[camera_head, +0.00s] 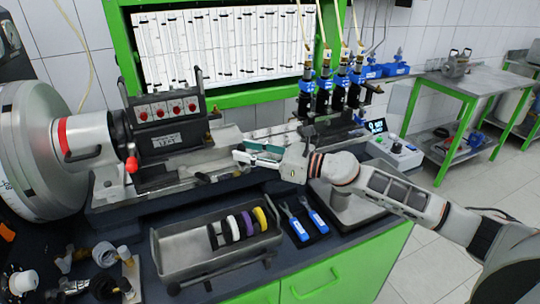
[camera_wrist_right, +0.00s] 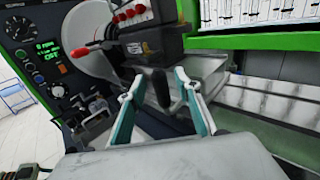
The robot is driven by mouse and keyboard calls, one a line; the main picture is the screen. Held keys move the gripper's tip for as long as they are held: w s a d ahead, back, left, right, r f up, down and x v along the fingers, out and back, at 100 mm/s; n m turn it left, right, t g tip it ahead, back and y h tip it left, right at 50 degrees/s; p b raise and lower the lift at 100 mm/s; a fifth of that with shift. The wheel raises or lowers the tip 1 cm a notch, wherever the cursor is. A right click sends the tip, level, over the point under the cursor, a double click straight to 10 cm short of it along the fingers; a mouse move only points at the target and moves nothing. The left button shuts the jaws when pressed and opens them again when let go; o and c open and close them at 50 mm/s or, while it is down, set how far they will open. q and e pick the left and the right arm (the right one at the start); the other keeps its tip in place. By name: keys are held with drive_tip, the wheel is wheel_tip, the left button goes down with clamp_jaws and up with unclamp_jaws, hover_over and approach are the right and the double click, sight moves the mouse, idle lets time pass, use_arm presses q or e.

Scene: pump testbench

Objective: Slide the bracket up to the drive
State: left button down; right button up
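The bracket (camera_head: 165,125) is a dark upright block with several red knobs and a label, standing on the bench bed. It also shows at the top of the right wrist view (camera_wrist_right: 150,40). The drive (camera_head: 50,140) is the large grey round housing on the left, and part of it shows behind the bracket in the wrist view. My right gripper (camera_head: 246,152) is open to the right of the bracket. In the wrist view its teal-lined fingers (camera_wrist_right: 160,76) stand apart, with a black handle (camera_wrist_right: 161,88) in line between them; contact cannot be told. My left gripper is out of view.
A grey tray (camera_head: 180,247) with several coloured rings stands in front, beside two blue-handled tools (camera_head: 305,220). Blue valves (camera_head: 340,88) stand behind. Loose fittings (camera_head: 100,258) lie at the front left. A control box (camera_head: 393,150) is at the right.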

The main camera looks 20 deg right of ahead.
drive_tip(key=v, duration=1)
drive_tip(key=shift+s, duration=0.1)
idle(0.3)
